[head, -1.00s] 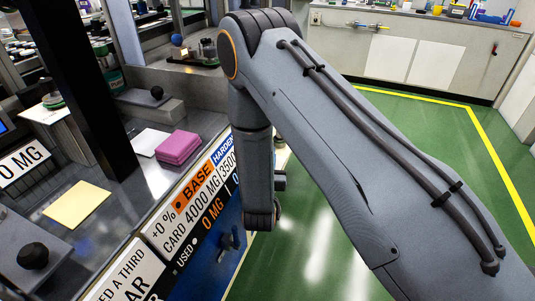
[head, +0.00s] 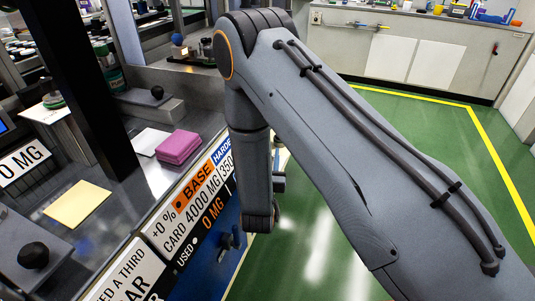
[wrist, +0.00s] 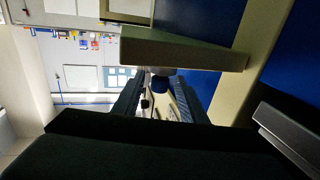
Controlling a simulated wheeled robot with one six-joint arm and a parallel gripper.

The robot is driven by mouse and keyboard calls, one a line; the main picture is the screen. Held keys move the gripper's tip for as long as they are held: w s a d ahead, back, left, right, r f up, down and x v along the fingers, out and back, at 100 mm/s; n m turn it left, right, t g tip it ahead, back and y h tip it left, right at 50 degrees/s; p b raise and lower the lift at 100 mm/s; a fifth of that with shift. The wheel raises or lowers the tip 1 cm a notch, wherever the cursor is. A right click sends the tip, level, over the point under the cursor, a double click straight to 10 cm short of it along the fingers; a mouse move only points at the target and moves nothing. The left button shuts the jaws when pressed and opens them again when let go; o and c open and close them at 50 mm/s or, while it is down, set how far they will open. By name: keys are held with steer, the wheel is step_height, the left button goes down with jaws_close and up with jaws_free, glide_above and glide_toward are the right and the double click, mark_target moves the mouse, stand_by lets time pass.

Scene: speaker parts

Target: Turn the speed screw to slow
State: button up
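My gripper (wrist: 160,98) shows in the wrist view as two dark fingers with a gap between them, so it is open. A small dark blue knob-like part (wrist: 160,83) shows in the gap, below a beige ledge; I cannot tell whether it is the speed screw or whether the fingers touch it. In the head view, a dark knob (head: 229,241) sticks out of the blue front panel (head: 212,266) of the bench; it may be the speed screw. My gripper is not clearly seen in the head view. No slow marking is readable.
A beige ledge (wrist: 185,50) lies close above the fingers in the wrist view. On the bench are a pink box (head: 178,147), a yellow card (head: 77,204) and a black post (head: 70,80). Green floor (head: 320,240) is clear to the right.

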steer(key=s, duration=0.7)
steer(key=shift+a, duration=0.3)
